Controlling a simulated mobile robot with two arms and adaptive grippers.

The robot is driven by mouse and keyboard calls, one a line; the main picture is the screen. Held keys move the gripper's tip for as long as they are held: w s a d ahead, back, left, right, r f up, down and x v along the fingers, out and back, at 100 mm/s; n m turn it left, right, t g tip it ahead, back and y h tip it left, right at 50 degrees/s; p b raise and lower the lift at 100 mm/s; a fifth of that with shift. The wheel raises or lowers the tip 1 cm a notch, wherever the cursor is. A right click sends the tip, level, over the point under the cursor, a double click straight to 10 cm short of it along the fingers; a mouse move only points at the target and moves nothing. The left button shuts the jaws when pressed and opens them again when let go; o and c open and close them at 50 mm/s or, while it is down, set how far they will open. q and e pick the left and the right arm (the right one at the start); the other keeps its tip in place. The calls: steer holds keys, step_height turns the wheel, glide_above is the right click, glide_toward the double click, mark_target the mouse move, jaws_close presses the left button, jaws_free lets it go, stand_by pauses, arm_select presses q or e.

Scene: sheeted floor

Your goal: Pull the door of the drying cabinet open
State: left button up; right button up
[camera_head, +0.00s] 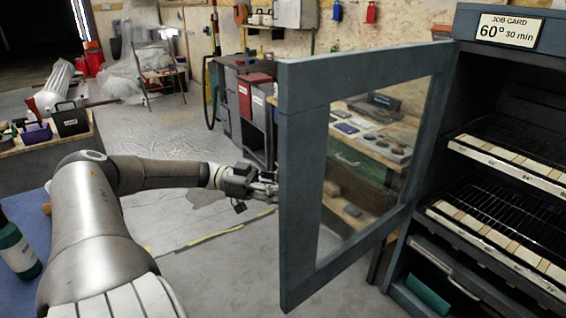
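The drying cabinet (476,70) stands at the right, dark blue-grey, with a job card reading 60° 30 min on top. Its windowed door (303,190) stands swung open to the left of the cabinet, so the racks inside show. My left gripper (268,190) is at the left, free edge of the door, about mid-height. Its fingertips are partly hidden at the door's edge. I cannot tell whether they touch the door or how far apart they are. No handle shows on the door. My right gripper is not in view.
Inside the cabinet are wire racks (500,215) with labelled front strips, and a lower drawer (455,275). A blue-topped surface with a dark green bottle (15,250) is at the left. Sheeted floor (160,125) is open at centre left.

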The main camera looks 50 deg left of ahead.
arm_select(q)
steer(key=shift+r, duration=0.1)
steer(key=v, duration=1.2)
steer(key=shift+w, duration=0.1)
stand_by(0.5)
